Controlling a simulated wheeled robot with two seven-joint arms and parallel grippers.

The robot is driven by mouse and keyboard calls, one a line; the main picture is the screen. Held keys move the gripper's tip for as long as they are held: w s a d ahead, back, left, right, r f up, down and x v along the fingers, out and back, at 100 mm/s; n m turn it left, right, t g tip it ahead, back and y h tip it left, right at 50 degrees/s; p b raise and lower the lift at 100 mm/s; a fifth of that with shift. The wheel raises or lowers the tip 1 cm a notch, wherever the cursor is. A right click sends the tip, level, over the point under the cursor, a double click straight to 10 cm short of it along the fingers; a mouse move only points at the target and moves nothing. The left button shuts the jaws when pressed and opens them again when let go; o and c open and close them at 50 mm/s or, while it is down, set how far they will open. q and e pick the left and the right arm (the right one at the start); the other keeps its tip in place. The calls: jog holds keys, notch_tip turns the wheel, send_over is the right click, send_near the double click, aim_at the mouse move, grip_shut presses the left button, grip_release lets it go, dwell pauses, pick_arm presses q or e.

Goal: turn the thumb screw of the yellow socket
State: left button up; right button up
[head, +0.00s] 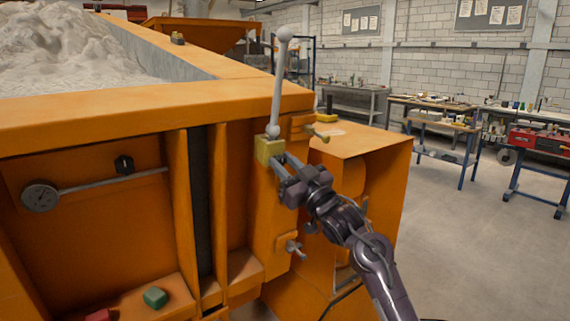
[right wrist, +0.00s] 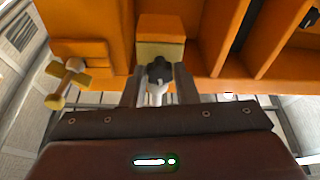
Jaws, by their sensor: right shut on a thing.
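The yellow socket (head: 268,149) is a small block on the front corner of the orange sandbed. A grey lever (head: 278,85) with a ball top rises from it, nearly upright. My right gripper (head: 281,172) is at the socket's front face. In the right wrist view, the socket (right wrist: 160,50) is straight ahead, and my right gripper's fingers (right wrist: 157,88) are on both sides of the dark thumb screw (right wrist: 158,70), shut on it. The fingers hide the screw in the head view. My left gripper is not in view.
A brass-coloured wing screw (head: 318,133) sticks out right of the socket, and a grey one (head: 296,248) lower down. A dial with a rod (head: 40,196), a green button (head: 155,297) and a red button (head: 100,315) are at left. Open floor lies to the right.

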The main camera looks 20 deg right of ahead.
jog(key=shift+f, duration=0.1)
jog(key=o, duration=0.9)
jog(key=b+v, duration=0.3)
jog(key=v, duration=0.4)
jog(key=shift+s+f, duration=0.15)
jog(key=shift+s, duration=0.2)
jog(key=shift+d, duration=0.1)
